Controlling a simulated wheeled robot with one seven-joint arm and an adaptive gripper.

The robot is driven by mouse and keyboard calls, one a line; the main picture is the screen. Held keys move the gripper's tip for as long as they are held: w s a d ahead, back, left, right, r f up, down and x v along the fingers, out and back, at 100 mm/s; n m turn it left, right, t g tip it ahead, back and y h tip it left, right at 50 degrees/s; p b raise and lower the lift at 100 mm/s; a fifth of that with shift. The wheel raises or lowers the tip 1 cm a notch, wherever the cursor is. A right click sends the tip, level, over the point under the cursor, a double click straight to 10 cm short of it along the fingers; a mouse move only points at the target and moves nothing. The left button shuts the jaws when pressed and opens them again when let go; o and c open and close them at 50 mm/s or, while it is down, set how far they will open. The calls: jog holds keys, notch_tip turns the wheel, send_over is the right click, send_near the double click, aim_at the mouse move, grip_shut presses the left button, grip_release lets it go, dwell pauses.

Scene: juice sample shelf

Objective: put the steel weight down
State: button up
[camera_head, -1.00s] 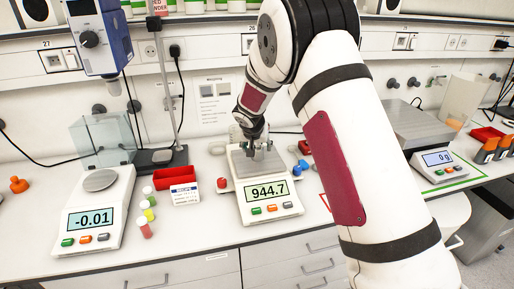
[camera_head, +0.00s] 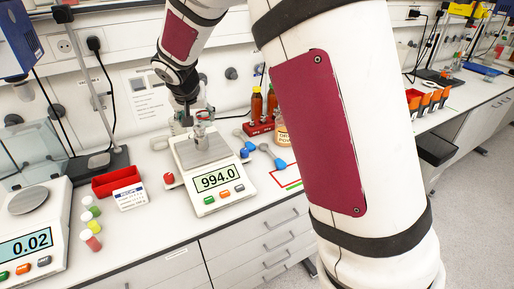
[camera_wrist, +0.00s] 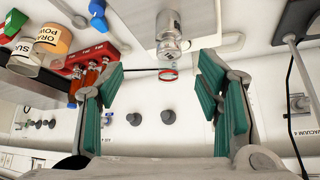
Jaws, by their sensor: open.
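The steel weight (camera_head: 200,132) is a small shiny cylinder standing upright on the metal pan of the middle balance (camera_head: 220,152), whose display reads 994.0. My gripper (camera_head: 190,116) is just above and behind the weight in the head view. Its green-padded fingers are spread wide in the wrist view (camera_wrist: 160,76), with visible gaps on both sides of the weight. My gripper is open and holds nothing.
A red tray (camera_head: 115,182) and several capped vials stand left of the balance. A second balance (camera_head: 32,240) is at far left.

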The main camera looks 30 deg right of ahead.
jog(key=s+d+r+n, duration=0.1)
jog(key=s+d+r, duration=0.1)
jog(key=s+r, duration=0.5)
jog(key=s+d+r, duration=0.2)
jog(key=s+r, duration=0.2)
jog(key=s, duration=0.6)
jog(key=s+a+n+y, duration=0.1)
jog(key=s+n+y, duration=0.1)
jog(key=s, duration=1.8)
jog(key=shift+s+a+n+g+y, duration=0.3)
jog(key=shift+s+a+n, duration=0.1)
jog(key=shift+n, duration=0.3)
